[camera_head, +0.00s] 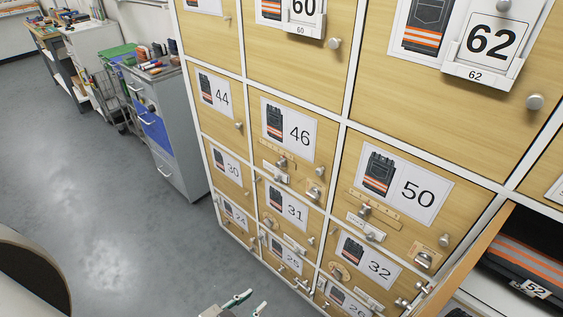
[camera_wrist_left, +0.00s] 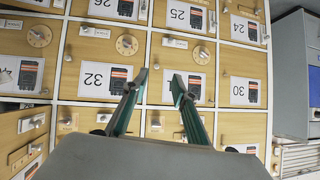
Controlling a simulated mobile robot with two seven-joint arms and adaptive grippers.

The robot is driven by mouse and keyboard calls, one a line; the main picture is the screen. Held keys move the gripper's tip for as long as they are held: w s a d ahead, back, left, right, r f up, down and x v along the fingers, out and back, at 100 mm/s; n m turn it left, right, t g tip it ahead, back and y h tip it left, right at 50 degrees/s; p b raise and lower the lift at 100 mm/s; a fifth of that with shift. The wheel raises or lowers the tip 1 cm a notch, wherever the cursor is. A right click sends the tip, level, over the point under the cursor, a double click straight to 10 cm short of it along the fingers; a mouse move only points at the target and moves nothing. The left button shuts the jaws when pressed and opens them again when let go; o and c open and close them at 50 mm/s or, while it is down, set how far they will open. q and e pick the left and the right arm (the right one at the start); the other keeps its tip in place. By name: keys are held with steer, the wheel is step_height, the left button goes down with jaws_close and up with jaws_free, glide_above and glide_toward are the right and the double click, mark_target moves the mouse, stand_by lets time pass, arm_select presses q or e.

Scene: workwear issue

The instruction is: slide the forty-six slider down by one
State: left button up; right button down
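The door marked 46 (camera_head: 300,133) is in the middle of the head view, a light wood locker door with a picture card. Below its card is a wooden strip with a small metal knob, the slider (camera_head: 281,162); its exact setting is too small to tell. A metal latch (camera_head: 314,193) sits at the door's lower right. My left gripper (camera_head: 246,300) is at the bottom of the head view, low and apart from the 46 door. In the left wrist view its two green fingers (camera_wrist_left: 160,77) are spread and empty, before the lower doors, which appear upside down. My right gripper is not in view.
Door 50 (camera_head: 418,196) with a similar slider is right of 46; door 31 (camera_head: 294,211) is below. At lower right an open compartment holds dark clothing marked 52 (camera_head: 535,288). A grey cabinet (camera_head: 178,140) stands left. The floor (camera_head: 100,210) left of the lockers is clear.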

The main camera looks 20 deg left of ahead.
arm_select(q)
steer(key=shift+o, duration=0.6)
steer(key=t+h+b, duration=0.2)
steer(key=t+h, duration=0.2)
steer(key=t, duration=0.2)
glide_toward(277, 165)
steer(key=w, duration=0.1)
steer(key=x, duration=0.7)
steer(key=shift+d+r, duration=0.1)
steer(key=shift+d, duration=0.2)
